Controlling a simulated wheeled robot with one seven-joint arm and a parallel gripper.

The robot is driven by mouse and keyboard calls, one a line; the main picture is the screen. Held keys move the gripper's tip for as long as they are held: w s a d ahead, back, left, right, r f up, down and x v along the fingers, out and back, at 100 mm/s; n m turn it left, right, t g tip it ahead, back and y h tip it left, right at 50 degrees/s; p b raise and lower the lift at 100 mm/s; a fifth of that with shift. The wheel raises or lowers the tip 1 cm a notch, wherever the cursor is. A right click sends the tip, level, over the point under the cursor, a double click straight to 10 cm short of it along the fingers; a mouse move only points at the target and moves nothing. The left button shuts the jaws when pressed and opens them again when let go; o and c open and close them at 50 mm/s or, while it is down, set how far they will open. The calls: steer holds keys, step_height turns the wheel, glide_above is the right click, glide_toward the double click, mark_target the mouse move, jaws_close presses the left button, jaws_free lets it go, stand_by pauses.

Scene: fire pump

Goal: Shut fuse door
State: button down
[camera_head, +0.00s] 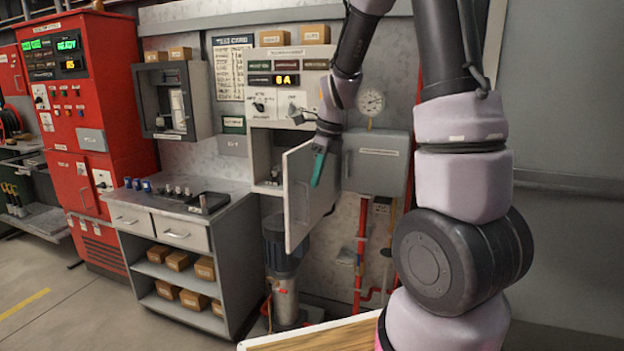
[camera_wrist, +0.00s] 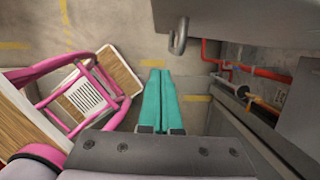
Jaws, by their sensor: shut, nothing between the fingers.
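The fuse door (camera_head: 300,197) is a pale grey panel standing open, swung well out from the wall cabinet (camera_head: 262,150). The cabinet's inside shows to the left of the door. My gripper (camera_head: 317,181) has teal fingers pointing down. It overlaps the upper part of the door in the head view; I cannot tell whether it touches. In the wrist view my gripper (camera_wrist: 164,74) has its two fingers together, with nothing between them.
A grey box (camera_head: 376,163) and a pressure gauge (camera_head: 371,101) are on the wall right of the door. A pump (camera_head: 284,265) stands below it, with red pipes (camera_head: 361,245) to the right. A workbench (camera_head: 180,215) with drawers is to the left.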

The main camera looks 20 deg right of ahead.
mark_target(298, 197)
steer(key=shift+w+a+f, duration=0.6)
steer(key=shift+a+f, duration=0.1)
steer(key=shift+f, duration=0.45)
steer(key=shift+w+a+f, duration=0.65)
steer(key=shift+a+f, duration=0.1)
steer(key=shift+f, duration=0.35)
steer(key=shift+w+a+f, duration=0.6)
steer(key=shift+a+f, duration=0.1)
steer(key=shift+f, duration=0.45)
